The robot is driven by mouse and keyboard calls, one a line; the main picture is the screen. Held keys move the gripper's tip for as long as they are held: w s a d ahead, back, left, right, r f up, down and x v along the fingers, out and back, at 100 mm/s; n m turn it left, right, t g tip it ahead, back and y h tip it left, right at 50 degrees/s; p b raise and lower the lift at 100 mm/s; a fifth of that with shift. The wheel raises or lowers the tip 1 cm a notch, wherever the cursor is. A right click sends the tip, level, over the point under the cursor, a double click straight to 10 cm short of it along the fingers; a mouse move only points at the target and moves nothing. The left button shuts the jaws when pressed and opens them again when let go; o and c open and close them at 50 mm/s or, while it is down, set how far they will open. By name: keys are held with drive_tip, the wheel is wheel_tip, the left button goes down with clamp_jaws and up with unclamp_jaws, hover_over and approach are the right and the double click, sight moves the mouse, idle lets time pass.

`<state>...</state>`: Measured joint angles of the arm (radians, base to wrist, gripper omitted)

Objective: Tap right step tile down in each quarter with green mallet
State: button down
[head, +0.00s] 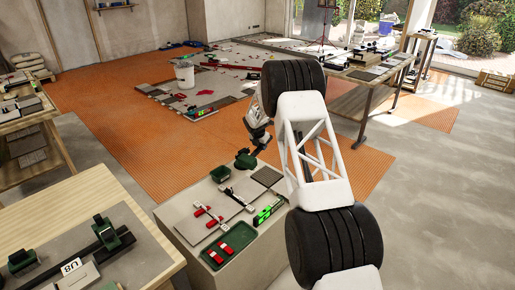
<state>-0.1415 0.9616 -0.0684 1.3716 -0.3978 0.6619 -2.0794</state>
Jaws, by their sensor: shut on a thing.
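My gripper (262,147) is small in the head view, at the end of my arm. It is shut on a dark handle that leads to a dark green head, which I take as the green mallet (245,159). The head is over the back part of a grey block (192,244). Grey tiles (232,207) lie on the block top, with red and white clips across them. A darker tile (267,177) lies at the right back. I cannot tell whether the mallet touches a tile, or which tile is the right step tile.
A green tray (240,236) with red pieces and a bright green level (267,213) lie at the block's front. Another dark green item (220,174) sits at its back left. A wooden table (105,205) is at the left front. My arm hides the block's right side.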

drive_tip(key=shift+w+d, duration=0.1)
drive_tip(key=shift+d, duration=0.05)
drive_tip(key=shift+f, duration=0.15)
idle(0.4)
drive_tip(key=shift+f, duration=2.55)
wheel_tip(320, 180, down, 4)
drive_tip(key=shift+f, duration=0.2)
drive_tip(key=shift+r, duration=2.5)
drive_tip(key=shift+d+r, duration=0.1)
